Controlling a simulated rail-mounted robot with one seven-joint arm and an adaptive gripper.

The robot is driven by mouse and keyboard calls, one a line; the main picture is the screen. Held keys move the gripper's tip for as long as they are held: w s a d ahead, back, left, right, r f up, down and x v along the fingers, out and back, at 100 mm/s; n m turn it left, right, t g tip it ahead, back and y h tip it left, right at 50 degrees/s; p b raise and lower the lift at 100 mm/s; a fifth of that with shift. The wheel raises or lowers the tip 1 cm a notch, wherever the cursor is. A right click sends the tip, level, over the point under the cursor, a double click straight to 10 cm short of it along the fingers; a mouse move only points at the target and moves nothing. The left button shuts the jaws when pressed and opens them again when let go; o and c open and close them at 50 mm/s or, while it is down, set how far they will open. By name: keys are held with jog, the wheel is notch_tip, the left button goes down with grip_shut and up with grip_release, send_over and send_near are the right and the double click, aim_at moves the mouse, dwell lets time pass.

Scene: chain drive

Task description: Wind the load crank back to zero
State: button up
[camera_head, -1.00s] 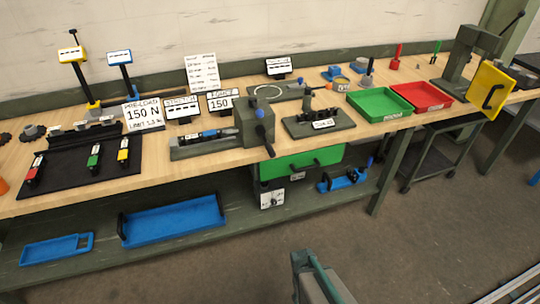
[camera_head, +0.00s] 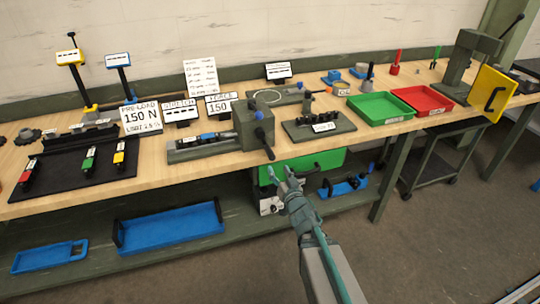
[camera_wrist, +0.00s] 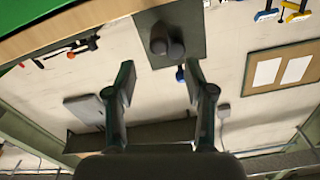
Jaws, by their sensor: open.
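The load crank (camera_head: 264,140) is on the front face of a grey block (camera_head: 246,128) at the table's front edge. A display beside the block reads 150 (camera_head: 219,106).
A sign (camera_head: 141,117) reads pre-load 150 N. A dark fixture (camera_head: 320,128) stands right of the block, with green (camera_head: 380,108) and red (camera_head: 421,98) trays farther right. The floor in front is clear.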

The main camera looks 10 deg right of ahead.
aim_at(270, 154)
jog(key=w, duration=0.3)
jog(key=w+a+p, duration=0.1)
jog(key=w, duration=0.3)
jog(key=w+p, duration=0.1)
jog(key=w, duration=0.2)
jog(key=shift+w+a+f, duration=0.1)
jog(key=shift+w+a, duration=0.2)
jog(key=shift+a, duration=0.05)
grip_shut()
